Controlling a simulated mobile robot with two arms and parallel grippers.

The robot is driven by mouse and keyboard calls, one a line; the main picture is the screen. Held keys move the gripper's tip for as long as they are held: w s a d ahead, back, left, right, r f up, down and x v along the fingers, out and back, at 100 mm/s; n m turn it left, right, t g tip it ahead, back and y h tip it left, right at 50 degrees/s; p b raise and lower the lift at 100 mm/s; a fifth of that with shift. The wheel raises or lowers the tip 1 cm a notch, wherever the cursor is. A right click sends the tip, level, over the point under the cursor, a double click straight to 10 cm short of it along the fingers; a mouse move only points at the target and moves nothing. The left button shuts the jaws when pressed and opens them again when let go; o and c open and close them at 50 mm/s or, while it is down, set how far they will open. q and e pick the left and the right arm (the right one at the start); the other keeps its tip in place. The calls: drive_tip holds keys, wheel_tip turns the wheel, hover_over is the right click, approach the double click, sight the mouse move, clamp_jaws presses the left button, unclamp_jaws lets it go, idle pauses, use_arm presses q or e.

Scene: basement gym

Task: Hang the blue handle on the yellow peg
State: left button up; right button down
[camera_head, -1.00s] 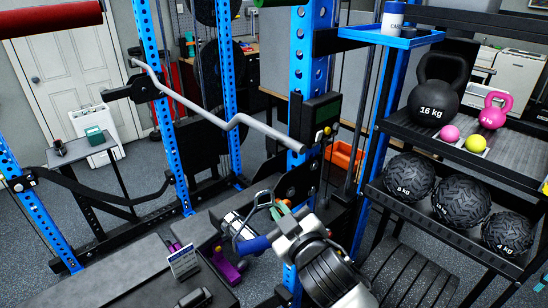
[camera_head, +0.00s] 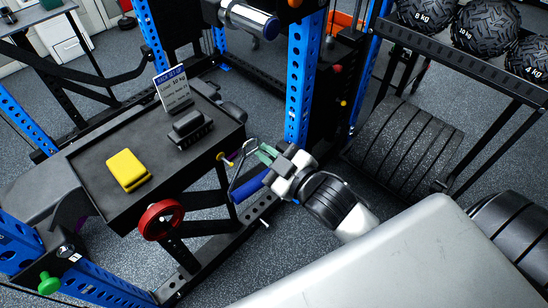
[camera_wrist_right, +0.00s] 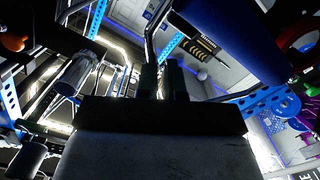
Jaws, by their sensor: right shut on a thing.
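The blue handle (camera_head: 248,187) has a blue grip and a bent metal frame. My right gripper (camera_head: 277,161) is shut on its metal frame, and the handle hangs in front of the blue upright, by the right end of the black bench top. In the right wrist view the blue grip (camera_wrist_right: 230,40) runs across the upper right, and the dark fingers (camera_wrist_right: 160,78) close on the metal rod. A small yellow tip (camera_head: 221,157), perhaps the yellow peg, shows just left of the metal frame; contact cannot be told. My left gripper is not in view.
The black bench top (camera_head: 95,190) carries a yellow block (camera_head: 127,170), a black object (camera_head: 190,128) and a small sign (camera_head: 174,90). A red wheel (camera_head: 161,220) is at its front. A blue upright (camera_head: 302,95) stands behind my gripper. Stacked plates (camera_head: 405,140) are at right.

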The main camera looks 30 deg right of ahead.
use_arm(q)
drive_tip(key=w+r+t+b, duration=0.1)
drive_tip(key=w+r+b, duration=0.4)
drive_tip(key=b, duration=1)
use_arm(e)
drive_tip(key=w+f+n+g+y, duration=0.3)
drive_tip(key=f+n+y, duration=0.15)
drive_tip(key=f, duration=0.95)
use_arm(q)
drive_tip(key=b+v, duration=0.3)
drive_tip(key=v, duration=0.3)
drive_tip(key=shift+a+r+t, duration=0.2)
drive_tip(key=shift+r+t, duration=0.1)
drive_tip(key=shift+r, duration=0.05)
use_arm(e)
drive_tip(key=w+a+f+y, duration=0.1)
drive_tip(key=w+a, duration=0.3)
drive_tip(key=w, duration=0.5)
drive_tip(key=shift+w+a+f, duration=0.15)
drive_tip(key=shift+w, duration=0.1)
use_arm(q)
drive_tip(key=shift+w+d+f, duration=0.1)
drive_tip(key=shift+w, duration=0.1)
